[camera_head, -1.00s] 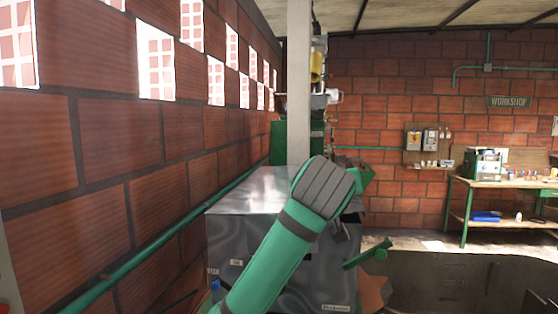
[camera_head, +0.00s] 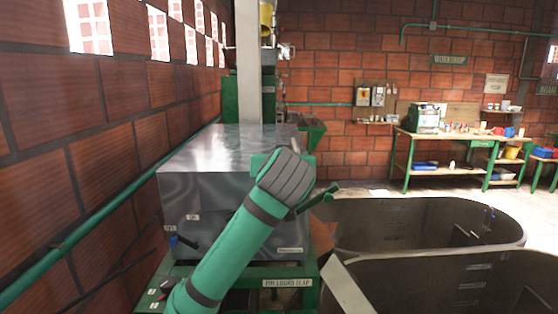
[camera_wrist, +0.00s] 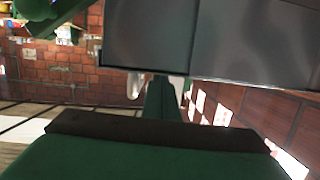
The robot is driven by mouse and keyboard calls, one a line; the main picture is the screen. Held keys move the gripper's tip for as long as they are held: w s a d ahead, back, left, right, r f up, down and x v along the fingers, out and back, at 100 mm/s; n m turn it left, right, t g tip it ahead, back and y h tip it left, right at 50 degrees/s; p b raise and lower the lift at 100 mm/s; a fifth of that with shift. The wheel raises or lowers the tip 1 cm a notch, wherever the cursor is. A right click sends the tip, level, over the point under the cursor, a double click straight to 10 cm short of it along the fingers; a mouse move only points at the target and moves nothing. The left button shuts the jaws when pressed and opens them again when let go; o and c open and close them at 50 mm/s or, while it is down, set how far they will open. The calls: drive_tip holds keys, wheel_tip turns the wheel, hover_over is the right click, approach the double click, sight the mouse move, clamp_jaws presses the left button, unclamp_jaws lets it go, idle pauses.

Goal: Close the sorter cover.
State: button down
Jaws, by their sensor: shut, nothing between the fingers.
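A shiny grey metal box (camera_head: 210,195) stands on a green frame in the head view, left of centre. I take it to be the sorter cover, but cannot tell how far open it is. Its grey panels also fill the top of the wrist view (camera_wrist: 235,40). My green arm crosses in front of the box's right part, its dark-ribbed joint over the top right edge.
A brick wall with a green pipe (camera_head: 85,228) runs close along the left. Large dark tanks (camera_head: 425,225) fill the right. A workbench (camera_head: 460,140) stands at the back right. A white post (camera_head: 249,65) rises behind the box.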

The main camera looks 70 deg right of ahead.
drive_tip(key=shift+d+f, duration=0.1)
drive_tip(key=shift+f, duration=0.55)
drive_tip(key=r, duration=0.5)
drive_tip(key=shift+s+a+r, duration=0.15)
drive_tip(key=shift+s+a, duration=0.15)
drive_tip(key=shift+a, duration=0.05)
drive_tip(key=v, duration=0.9)
drive_tip(key=shift+w+a+r, duration=0.15)
drive_tip(key=shift+a+r, duration=0.05)
